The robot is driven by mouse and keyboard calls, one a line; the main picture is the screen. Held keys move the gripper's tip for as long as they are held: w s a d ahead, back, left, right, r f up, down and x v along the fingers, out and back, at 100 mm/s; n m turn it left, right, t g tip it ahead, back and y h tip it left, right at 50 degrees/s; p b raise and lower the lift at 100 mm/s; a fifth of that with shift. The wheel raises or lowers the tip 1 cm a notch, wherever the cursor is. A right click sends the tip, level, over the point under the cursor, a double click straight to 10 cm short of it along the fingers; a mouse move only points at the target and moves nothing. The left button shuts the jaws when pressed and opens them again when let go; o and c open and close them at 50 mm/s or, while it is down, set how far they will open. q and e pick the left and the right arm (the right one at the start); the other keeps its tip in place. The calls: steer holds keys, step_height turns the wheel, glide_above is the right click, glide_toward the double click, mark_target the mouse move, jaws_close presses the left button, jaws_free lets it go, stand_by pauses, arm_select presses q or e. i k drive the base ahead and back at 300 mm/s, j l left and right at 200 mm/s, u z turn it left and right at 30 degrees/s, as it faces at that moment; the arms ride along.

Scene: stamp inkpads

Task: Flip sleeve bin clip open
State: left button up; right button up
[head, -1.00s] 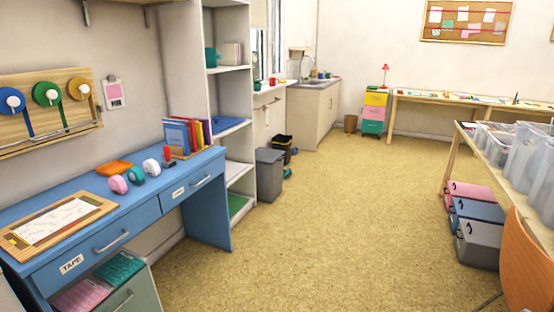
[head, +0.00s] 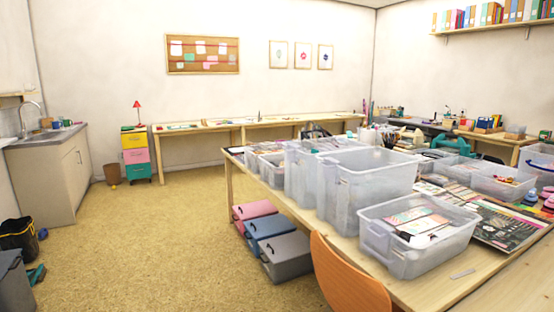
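Several translucent plastic bins stand on the wooden table at the right. The nearest is a low open bin (head: 415,232) with cards or sleeves inside. A taller clear bin (head: 365,185) stands just behind it, with more bins beyond. Which one is the sleeve bin, and where its clip is, I cannot tell at this distance. Neither of my grippers is in view.
An orange chair (head: 345,283) stands at the table's near edge. Pink, blue and grey boxes (head: 285,258) sit on the floor under the wooden table (head: 440,290). The floor (head: 150,235) at the left is open. A grey bin (head: 12,282) stands at the left edge.

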mark_target(290, 148)
steer(key=i+j+z, duration=0.1)
steer(key=i, duration=0.2)
steer(key=i+j, duration=0.25)
steer(key=i, duration=0.35)
steer(key=i+j+z, duration=0.1)
steer(key=i, duration=0.35)
steer(key=i+j, duration=0.15)
steer(key=i, duration=0.3)
steer(key=i+j+z, duration=0.1)
steer(key=i, duration=0.35)
steer(key=i+j, duration=0.25)
steer(key=i, duration=0.2)
